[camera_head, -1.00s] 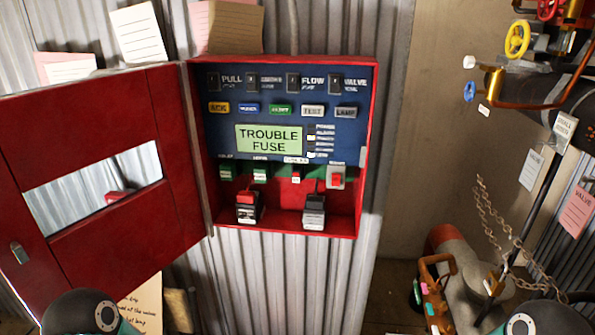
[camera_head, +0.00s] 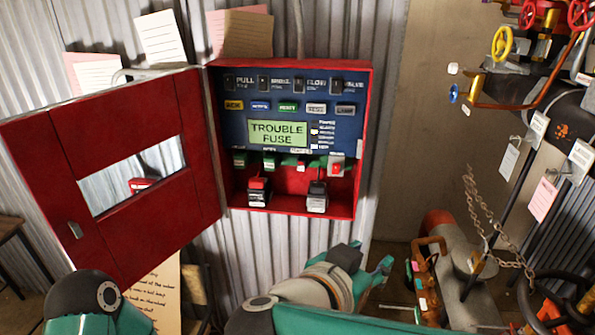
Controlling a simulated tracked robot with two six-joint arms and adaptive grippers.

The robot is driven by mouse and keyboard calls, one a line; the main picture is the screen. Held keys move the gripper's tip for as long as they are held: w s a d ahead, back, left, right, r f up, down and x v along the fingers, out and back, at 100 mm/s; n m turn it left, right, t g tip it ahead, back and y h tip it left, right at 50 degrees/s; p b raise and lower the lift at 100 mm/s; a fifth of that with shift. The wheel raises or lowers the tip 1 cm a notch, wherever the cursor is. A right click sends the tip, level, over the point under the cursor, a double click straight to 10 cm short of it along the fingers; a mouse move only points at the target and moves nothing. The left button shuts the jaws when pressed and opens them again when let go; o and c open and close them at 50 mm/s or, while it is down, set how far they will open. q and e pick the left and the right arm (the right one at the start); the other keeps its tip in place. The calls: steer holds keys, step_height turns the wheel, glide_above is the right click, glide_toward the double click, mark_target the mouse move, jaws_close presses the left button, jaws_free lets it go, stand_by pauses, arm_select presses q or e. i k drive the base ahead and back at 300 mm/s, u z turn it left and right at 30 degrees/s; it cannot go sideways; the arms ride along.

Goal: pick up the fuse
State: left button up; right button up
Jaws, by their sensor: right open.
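The open red panel box (camera_head: 363,150) has a green display (camera_head: 277,133) reading "TROUBLE FUSE". I cannot tell for sure which thing is the fuse. My right gripper (camera_head: 380,270) is open and empty, below and right of the box, touching nothing that I can see. My left arm shows at the bottom left; its gripper is out of view.
The red door (camera_head: 110,225) hangs open to the left. Two dark blocks, one red-topped (camera_head: 257,192) and one grey (camera_head: 317,197), sit in the box bottom. A carrier (camera_head: 428,262) with small coloured pieces stands right of my gripper, beside a pipe (camera_head: 450,240) and chain (camera_head: 490,225).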

mark_target(302, 159)
steer(key=z, duration=0.15)
steer(key=k, duration=0.25)
steer(key=z, duration=0.6)
steer(key=i, duration=1.15)
steer(key=u, duration=1.7)
